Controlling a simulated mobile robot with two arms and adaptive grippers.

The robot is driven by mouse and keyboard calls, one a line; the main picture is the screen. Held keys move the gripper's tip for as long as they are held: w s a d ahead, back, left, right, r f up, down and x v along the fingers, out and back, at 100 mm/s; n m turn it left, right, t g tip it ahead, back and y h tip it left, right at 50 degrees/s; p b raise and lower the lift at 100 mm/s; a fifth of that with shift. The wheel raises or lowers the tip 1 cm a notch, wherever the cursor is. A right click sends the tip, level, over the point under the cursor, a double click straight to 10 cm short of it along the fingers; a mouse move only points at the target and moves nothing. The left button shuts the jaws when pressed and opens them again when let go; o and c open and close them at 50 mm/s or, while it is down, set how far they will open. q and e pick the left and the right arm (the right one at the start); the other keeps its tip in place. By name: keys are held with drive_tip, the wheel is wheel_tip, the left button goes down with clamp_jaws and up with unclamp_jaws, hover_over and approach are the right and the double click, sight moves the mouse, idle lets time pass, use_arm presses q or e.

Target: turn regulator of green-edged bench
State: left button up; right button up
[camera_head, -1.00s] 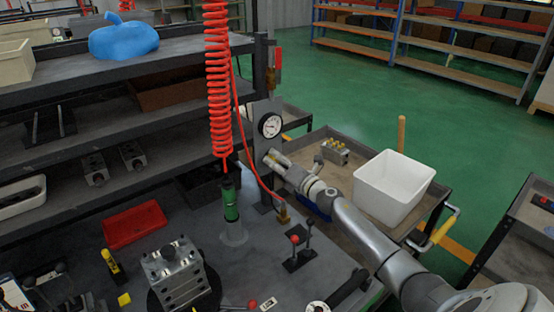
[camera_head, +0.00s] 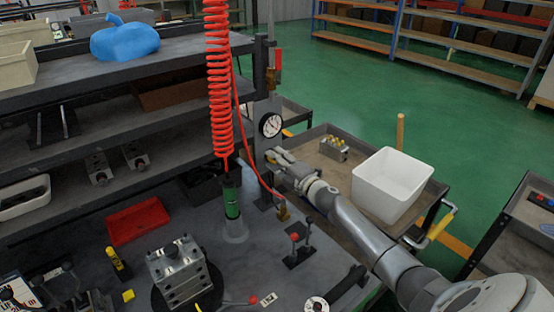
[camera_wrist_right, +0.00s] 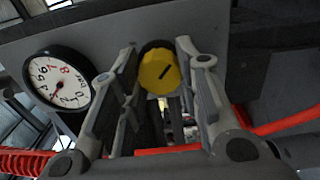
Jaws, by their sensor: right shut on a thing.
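The yellow regulator knob (camera_wrist_right: 158,73), with a dark mark on its face, sits between the two fingers of my right gripper (camera_wrist_right: 156,58) in the right wrist view. The gripper is shut on it. The round white pressure gauge (camera_wrist_right: 57,80) is just left of the fingers; it also shows in the head view (camera_head: 271,125) on the post. In the head view my right gripper (camera_head: 276,157) reaches in from the right, below the gauge, and the knob is hidden. The bench (camera_head: 120,265) lies in front of the post. My left gripper is not in view.
A red coiled hose (camera_head: 218,85) hangs left of the post above a green-banded cylinder (camera_head: 232,203). A valve block (camera_head: 178,272), a red tray (camera_head: 138,221) and small red-knobbed levers (camera_head: 298,246) are on the bench. A white bin (camera_head: 389,184) stands on a cart beyond my right arm.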

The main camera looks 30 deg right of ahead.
drive_tip(key=shift+f, duration=0.1)
idle(0.4)
drive_tip(key=o, duration=1)
drive_tip(key=shift+o, duration=0.2)
drive_tip(key=shift+s, duration=0.1)
drive_tip(key=s+d, duration=0.1)
drive_tip(key=s, duration=1.1)
drive_tip(key=shift+f, duration=0.15)
